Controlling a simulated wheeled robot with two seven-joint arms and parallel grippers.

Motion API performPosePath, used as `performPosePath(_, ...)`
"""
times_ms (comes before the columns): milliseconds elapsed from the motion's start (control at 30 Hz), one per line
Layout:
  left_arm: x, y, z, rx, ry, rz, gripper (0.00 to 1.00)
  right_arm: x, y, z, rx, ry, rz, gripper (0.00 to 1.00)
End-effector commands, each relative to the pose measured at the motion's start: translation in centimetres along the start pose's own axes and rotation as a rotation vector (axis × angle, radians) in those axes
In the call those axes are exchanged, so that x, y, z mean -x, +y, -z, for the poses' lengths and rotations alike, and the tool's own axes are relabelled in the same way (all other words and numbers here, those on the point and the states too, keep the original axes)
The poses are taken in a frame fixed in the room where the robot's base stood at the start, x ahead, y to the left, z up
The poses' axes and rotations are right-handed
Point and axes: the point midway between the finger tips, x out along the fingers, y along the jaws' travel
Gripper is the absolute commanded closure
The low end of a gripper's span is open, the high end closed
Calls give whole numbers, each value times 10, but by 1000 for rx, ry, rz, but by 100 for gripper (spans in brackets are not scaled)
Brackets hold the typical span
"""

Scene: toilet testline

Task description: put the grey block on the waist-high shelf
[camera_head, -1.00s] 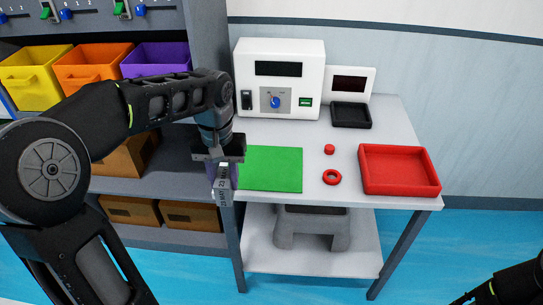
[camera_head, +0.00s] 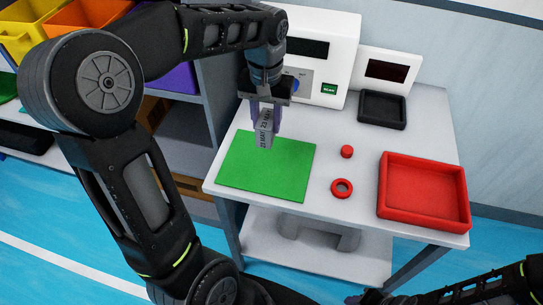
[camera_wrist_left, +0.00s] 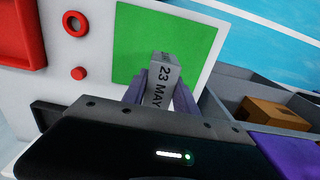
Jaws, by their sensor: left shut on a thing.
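The grey block (camera_head: 264,129), printed with "23 MAY", is held upright in my left gripper (camera_head: 266,112) over the back part of the green mat. In the left wrist view the block (camera_wrist_left: 162,80) stands between the two purple-grey fingers, in front of the green mat. The left gripper is shut on it. A grey shelf (camera_head: 187,145) of the rack lies left of the table, partly hidden by my left arm. My right gripper (camera_head: 372,298) is at the bottom edge, and its fingers do not show clearly.
The white table holds the green mat (camera_head: 262,168), a red ring (camera_head: 342,188), a small red cylinder (camera_head: 347,152), a red tray (camera_head: 421,215) and a black tray (camera_head: 382,109). A white device (camera_head: 345,50) stands behind. Coloured bins (camera_head: 85,22) fill the rack's upper level.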

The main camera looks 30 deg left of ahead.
Motion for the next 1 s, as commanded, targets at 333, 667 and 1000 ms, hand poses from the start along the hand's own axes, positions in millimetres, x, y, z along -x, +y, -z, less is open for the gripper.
performPosePath(333, -26, 0, -1, -1, -5, 1, 100, 2, -1, 0, 0, 0, 0, 64)
performPosePath(667, -63, 0, 0, 0, 0, 1, 100, 4, -2, 0, 0, 0, 0, 64)
performPosePath(1000, -74, 0, 0, 0, -2, 1, 100, 5, -2, 0, 0, 0, 0, 64)
